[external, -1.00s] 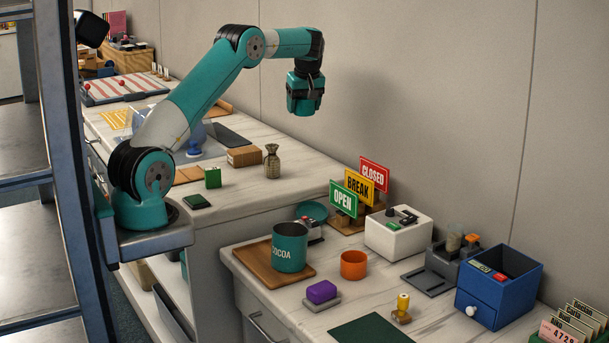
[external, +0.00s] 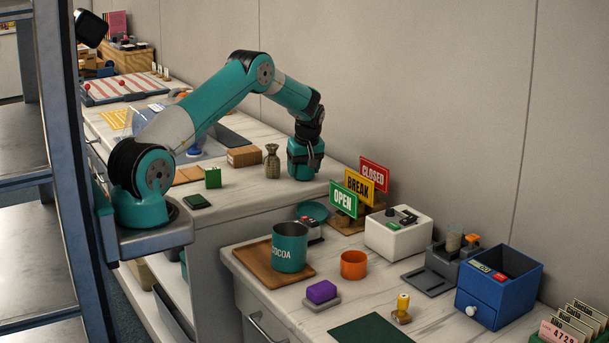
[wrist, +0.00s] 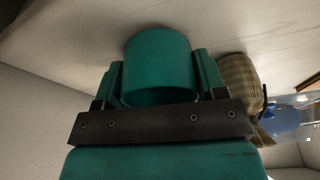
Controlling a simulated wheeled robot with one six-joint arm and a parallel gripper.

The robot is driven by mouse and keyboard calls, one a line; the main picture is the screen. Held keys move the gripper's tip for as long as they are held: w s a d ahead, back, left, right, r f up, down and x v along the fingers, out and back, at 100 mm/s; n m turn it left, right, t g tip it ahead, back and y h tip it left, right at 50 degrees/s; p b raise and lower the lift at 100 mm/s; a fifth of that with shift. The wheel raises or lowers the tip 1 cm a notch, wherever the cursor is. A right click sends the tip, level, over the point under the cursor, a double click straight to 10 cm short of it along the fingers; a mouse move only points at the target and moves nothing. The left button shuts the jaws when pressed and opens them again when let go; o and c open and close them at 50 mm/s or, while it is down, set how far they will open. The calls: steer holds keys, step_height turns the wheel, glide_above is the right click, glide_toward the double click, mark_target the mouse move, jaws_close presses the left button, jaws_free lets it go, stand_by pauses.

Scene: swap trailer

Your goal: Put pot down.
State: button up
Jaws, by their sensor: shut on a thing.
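My gripper (external: 305,160) points down over the right end of the higher marble counter (external: 240,190). In the wrist view its two teal fingers (wrist: 160,82) are shut on a round teal pot (wrist: 158,58), one on each side. In the external view the pot blends with my teal gripper at the counter surface. I cannot tell whether its base touches the counter.
Open, Break and Closed signs (external: 359,187) stand to the right on the lower counter. The COCOA tin (external: 289,247) is on a wooden board there.

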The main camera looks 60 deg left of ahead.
steer(key=shift+f, duration=0.15)
steer(key=shift+f, duration=0.15)
steer(key=o, duration=0.9)
